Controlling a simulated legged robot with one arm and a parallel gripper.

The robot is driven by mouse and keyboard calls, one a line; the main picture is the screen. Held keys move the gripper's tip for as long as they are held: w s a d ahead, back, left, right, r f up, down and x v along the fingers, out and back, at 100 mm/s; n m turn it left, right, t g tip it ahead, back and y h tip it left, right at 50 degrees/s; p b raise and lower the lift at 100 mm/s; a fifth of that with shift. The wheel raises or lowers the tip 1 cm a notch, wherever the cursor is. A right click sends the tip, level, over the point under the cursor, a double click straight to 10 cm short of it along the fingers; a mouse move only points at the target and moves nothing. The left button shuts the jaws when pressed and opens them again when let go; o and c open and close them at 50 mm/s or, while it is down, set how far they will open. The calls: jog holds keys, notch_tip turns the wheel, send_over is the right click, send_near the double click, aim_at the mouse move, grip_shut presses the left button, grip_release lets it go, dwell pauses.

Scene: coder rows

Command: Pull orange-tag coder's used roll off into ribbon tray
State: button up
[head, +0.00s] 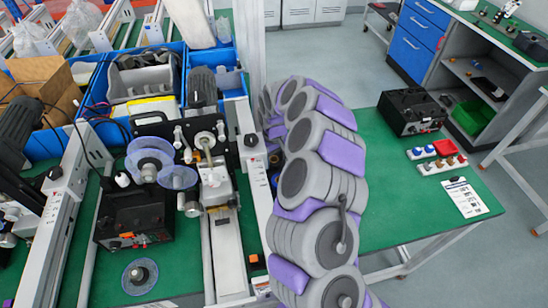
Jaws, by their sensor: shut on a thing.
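A coder (205,150) with a black back plate stands at centre left, over a white rail. Two translucent blue-violet discs (150,160) sit on its left side; I cannot tell which is the used roll. A small orange block (253,258) is by the rail's lower right; I cannot tell whether it is the orange tag. My grey and purple arm rises from the bottom centre to the right of the coder. Its far end is hidden behind its own links, so my gripper and anything in it do not show. I cannot pick out the ribbon tray for certain.
A loose violet disc (140,276) lies on the green surface at lower left. A black box (135,218) stands behind it. Blue bins (230,82) line the back. On the right green table are a black unit (411,111), switch strips and a paper card (466,198).

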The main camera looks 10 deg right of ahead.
jog(key=shift+f, duration=0.3)
jog(key=o, duration=1)
jog(key=shift+o, duration=0.2)
jog(key=shift+r, duration=0.15)
